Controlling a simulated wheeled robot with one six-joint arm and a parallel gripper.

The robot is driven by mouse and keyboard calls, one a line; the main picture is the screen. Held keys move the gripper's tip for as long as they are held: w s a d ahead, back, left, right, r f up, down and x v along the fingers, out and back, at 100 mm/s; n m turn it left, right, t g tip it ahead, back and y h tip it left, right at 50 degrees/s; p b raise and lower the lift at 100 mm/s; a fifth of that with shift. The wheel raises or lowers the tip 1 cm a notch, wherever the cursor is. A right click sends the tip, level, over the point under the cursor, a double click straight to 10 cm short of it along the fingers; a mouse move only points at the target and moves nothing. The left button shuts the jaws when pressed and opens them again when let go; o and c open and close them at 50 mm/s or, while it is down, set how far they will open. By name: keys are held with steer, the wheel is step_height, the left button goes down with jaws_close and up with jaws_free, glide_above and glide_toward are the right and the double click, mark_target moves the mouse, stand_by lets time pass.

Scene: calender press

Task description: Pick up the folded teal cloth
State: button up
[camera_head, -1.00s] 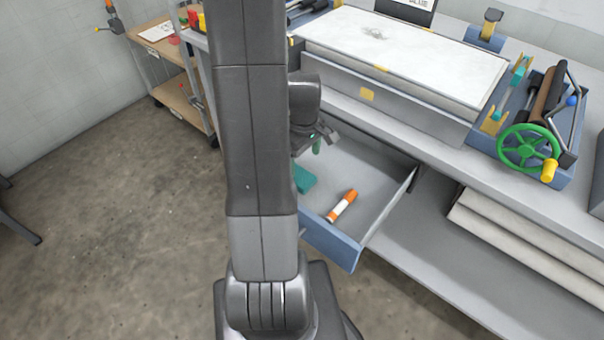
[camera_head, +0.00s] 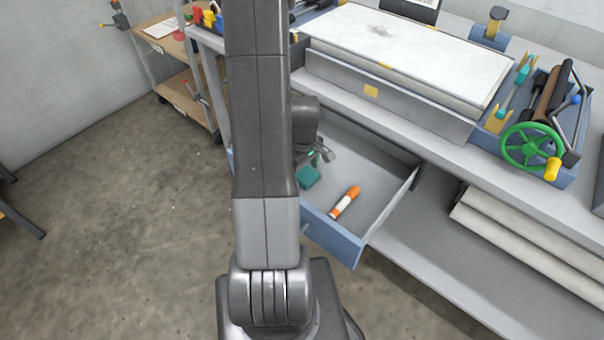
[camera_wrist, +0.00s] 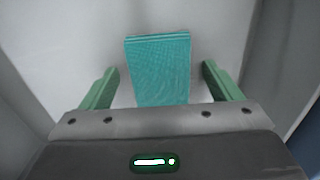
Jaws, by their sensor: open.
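The folded teal cloth (camera_wrist: 158,68) lies flat on the grey floor of the open drawer. In the head view the cloth (camera_head: 308,177) shows just right of my arm, partly hidden by it. My gripper (camera_wrist: 160,84) is open, with one green finger at each side of the cloth and a gap on both sides. In the head view my gripper (camera_head: 318,157) is inside the drawer opening, close by the cloth. I cannot tell its exact height above the drawer floor.
The open drawer (camera_head: 335,242) has a blue front. An orange and white tube (camera_head: 345,202) lies in it, right of the cloth. The press with a green handwheel (camera_head: 531,147) stands on the bench at right. White rolls (camera_head: 520,235) lie on the shelf below.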

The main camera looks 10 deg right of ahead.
mark_target(304, 172)
steer(key=c, duration=1.1)
steer(key=shift+r, duration=0.15)
step_height(304, 172, up, 10)
steer(key=shift+f, duration=0.1)
